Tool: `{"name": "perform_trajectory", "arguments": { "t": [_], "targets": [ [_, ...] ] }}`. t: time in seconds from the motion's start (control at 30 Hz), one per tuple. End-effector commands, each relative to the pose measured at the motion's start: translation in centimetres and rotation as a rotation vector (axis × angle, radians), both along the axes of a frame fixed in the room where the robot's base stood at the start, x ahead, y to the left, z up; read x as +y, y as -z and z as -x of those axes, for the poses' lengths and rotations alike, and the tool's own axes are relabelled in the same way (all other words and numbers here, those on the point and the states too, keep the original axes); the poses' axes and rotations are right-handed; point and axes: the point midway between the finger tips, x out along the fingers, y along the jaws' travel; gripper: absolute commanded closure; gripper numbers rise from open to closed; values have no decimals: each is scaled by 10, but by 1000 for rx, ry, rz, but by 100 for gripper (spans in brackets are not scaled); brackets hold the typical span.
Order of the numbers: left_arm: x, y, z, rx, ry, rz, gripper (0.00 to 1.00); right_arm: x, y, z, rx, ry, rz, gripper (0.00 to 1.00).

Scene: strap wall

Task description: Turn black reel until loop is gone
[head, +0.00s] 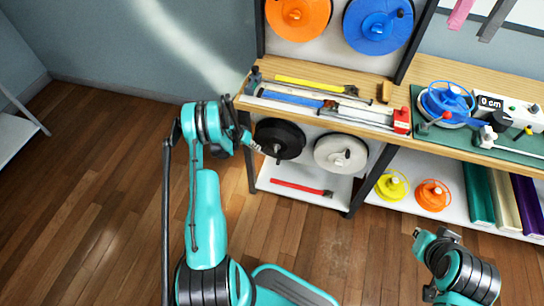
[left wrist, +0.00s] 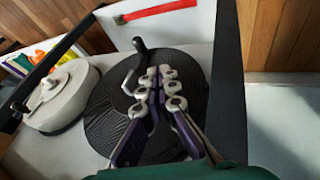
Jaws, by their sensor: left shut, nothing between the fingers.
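The black reel (head: 284,134) is mounted on the panel below the bench top, left of a white reel. In the left wrist view the black reel (left wrist: 107,112) fills the middle, with a dark crank handle (left wrist: 138,58) standing out from its face. My left gripper (head: 256,147) is at the reel's left side in the head view. In the left wrist view my left gripper (left wrist: 158,75) is shut and empty in front of the reel, its tips close to the crank; contact cannot be told. I cannot make out a strap loop.
The white reel (head: 335,148) is close on the right. A red bar (head: 298,187) lies on the shelf below. The bench (head: 330,75) above carries tools and a red block (head: 402,120). Dark frame posts (left wrist: 228,75) flank the reel. Open floor (head: 110,160) lies left.

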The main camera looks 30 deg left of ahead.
Motion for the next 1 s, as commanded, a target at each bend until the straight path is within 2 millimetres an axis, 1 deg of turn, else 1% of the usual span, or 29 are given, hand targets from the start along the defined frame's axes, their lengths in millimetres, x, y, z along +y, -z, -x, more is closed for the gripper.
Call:
{"name": "perform_trajectory", "arguments": {
  "t": [0.03, 0.13, 0.27, 0.5, 0.63, 0.7, 0.8, 1.0],
  "targets": [
    [4, 1, 2, -9, 0, 4, 100, 0, 1, 0, 0, 0, 0, 100],
    [3, 7, 0, -15, 4, 7, 100, 0, 3, 0, 0, 0, 0, 100],
    [-3, 25, -8, -14, 6, 5, 100, 0, 12, 0, 0, 0, 0, 100],
    [-19, 71, -30, -13, 6, 5, 100, 0, 32, 0, 0, 0, 0, 100],
    [-27, 93, -41, -13, 4, 5, 100, 0, 42, 0, 0, 0, 0, 100],
    [-40, 95, -43, -13, 6, 6, 100, 0, 46, 0, 0, 0, 0, 100],
    [-51, 98, -45, -12, 5, 5, 100, 0, 51, 0, 0, 0, 0, 100],
    [-61, 101, -48, -13, 1, 5, 100, 0, 54, 0, 0, 0, 0, 100]
  ]
}}
